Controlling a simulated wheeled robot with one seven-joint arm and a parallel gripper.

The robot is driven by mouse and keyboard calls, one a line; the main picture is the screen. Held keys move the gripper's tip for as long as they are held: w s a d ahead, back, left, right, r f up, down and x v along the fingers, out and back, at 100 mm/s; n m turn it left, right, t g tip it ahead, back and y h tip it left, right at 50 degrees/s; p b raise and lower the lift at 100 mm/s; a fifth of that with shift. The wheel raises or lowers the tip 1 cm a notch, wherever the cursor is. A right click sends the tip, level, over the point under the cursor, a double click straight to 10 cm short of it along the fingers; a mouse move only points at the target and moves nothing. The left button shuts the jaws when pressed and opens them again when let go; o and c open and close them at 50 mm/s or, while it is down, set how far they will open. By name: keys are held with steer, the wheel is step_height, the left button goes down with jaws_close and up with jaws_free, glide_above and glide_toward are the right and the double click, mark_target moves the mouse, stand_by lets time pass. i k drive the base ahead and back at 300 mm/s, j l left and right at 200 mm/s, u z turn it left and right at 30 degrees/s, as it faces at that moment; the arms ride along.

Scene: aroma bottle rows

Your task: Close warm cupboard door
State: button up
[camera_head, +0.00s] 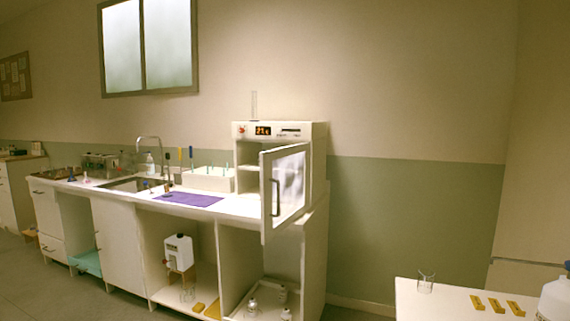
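The warm cupboard (312,150) is a white box on the right end of the counter, with a lit display and a red knob on its top panel. Its door (290,187) stands open, swung out toward me past the counter's front edge. The door has a pale window and a dark vertical handle (275,198) on its left side. An inner shelf (247,167) shows through the opening at left; the door hides the rest of the inside. My gripper is not in view.
A purple mat (188,199), a white rack (208,178) and a sink (130,184) lie left of the cupboard. Open shelves below hold bottles and a white canister (179,252). A white table (440,306) stands at the lower right. Floor shows at the lower left.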

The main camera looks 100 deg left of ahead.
mark_target(268, 230)
steer(key=u, duration=3)
steer(key=i+z, duration=0.4)
steer(key=i+j+z, duration=0.15)
steer(key=i+z, duration=0.25)
steer(key=i, duration=0.15)
